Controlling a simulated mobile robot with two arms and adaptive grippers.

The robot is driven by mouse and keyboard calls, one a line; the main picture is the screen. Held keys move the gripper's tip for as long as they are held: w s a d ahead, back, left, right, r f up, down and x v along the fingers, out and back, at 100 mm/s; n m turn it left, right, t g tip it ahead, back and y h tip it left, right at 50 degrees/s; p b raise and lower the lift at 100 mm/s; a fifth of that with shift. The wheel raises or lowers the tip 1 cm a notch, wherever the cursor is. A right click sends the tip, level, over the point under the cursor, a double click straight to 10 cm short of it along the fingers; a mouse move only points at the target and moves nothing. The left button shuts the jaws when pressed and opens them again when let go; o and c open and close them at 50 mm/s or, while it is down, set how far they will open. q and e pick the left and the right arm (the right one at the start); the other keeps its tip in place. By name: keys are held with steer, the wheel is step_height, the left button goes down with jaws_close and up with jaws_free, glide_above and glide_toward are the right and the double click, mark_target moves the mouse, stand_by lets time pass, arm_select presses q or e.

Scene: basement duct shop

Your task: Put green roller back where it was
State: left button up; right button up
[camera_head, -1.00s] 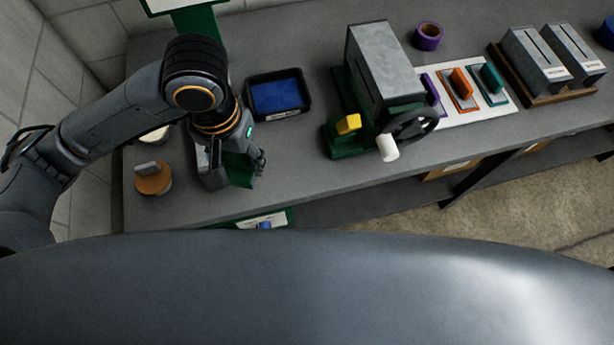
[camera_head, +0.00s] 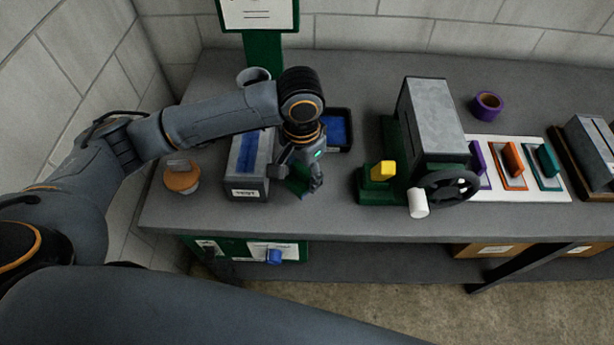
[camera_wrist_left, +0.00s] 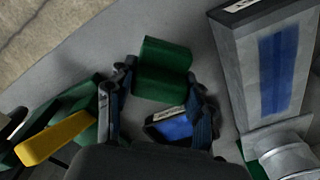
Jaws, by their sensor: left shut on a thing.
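My left gripper (camera_head: 300,190) is shut on the green roller (camera_head: 297,185) above the bench. In the left wrist view the green roller (camera_wrist_left: 165,68) shows as a green piece between the fingertips (camera_wrist_left: 160,85). In the head view the fingers hide part of it. The gripper is just right of a grey box with a blue stripe (camera_head: 233,178) and left of the machine with a handwheel (camera_head: 433,120). The black tray with a blue inside (camera_head: 343,113) is behind it, partly hidden by the wrist. My right gripper is not in view.
An orange round piece with a grey handle (camera_head: 182,181) sits at the bench's left end. A yellow-topped green part (camera_head: 380,172) stands by the machine. A purple ring (camera_head: 487,105) and a white board with several coloured pieces (camera_head: 550,192) are at right. The front bench strip (camera_head: 330,222) is clear.

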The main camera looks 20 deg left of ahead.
mark_target(307, 181)
arm_select(q)
steer(key=shift+w+f, duration=0.9)
steer(key=shift+f, duration=0.2)
steer(key=shift+f+p, duration=0.65)
steer(key=shift+f, duration=0.95)
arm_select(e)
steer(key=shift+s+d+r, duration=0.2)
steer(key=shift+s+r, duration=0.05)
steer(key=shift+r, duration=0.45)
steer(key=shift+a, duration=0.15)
arm_select(q)
steer(key=o, duration=1)
steer(key=shift+f, duration=0.15)
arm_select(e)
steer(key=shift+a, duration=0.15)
arm_select(q)
step_height(307, 181, up, 12)
steer(key=shift+r+b, duration=0.2)
steer(key=shift+b, duration=0.75)
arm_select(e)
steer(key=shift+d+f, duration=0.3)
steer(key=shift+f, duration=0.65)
